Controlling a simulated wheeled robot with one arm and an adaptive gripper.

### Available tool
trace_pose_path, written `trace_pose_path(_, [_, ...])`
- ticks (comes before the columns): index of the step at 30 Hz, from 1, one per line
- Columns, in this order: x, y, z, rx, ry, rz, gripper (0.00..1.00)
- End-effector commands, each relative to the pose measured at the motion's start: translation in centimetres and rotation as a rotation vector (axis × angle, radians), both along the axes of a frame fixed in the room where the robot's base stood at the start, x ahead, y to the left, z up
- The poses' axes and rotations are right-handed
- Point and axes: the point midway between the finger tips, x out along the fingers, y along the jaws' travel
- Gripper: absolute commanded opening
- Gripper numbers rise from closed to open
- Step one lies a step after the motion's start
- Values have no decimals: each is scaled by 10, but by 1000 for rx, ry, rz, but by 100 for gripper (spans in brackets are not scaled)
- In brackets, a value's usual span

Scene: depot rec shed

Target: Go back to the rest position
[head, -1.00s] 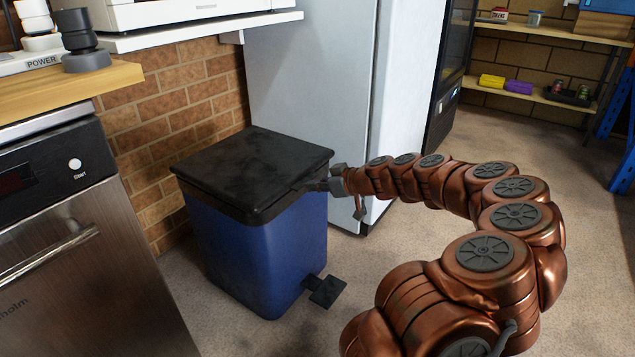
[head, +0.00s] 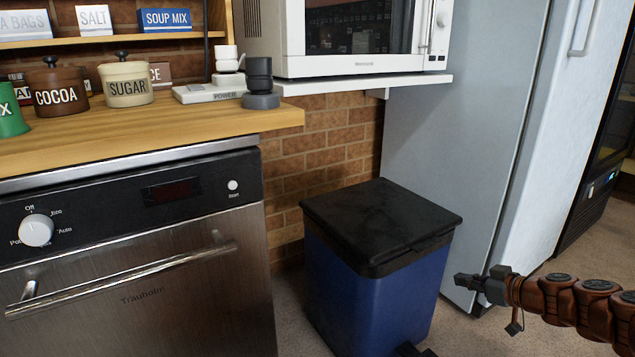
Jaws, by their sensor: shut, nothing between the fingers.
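My gripper (head: 468,284) is at the lower right of the head view, on the end of my copper-coloured arm. Its fingers are together and hold nothing. It points left and appears just to the right of the blue pedal bin (head: 368,290), apart from it in the picture. The bin's black lid (head: 382,222) is down.
A dishwasher (head: 130,275) stands at the left under a wooden counter (head: 150,132) with canisters. A white microwave (head: 362,35) sits on a wall shelf (head: 365,87). A tall fridge (head: 465,120) stands behind the bin. Bare floor (head: 470,325) shows right of the bin.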

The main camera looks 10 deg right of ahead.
Motion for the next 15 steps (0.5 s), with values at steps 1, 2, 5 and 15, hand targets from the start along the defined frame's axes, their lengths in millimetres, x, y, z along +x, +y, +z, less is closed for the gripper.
trace_pose_path(1, [1, 5, 8, 0, 2, 9, 0])
trace_pose_path(2, [2, 9, 14, 3, 4, 17, 0])
trace_pose_path(5, [5, 31, 42, 13, 24, 58, 0])
trace_pose_path(15, [-4, 146, 154, 64, 186, 244, 0])
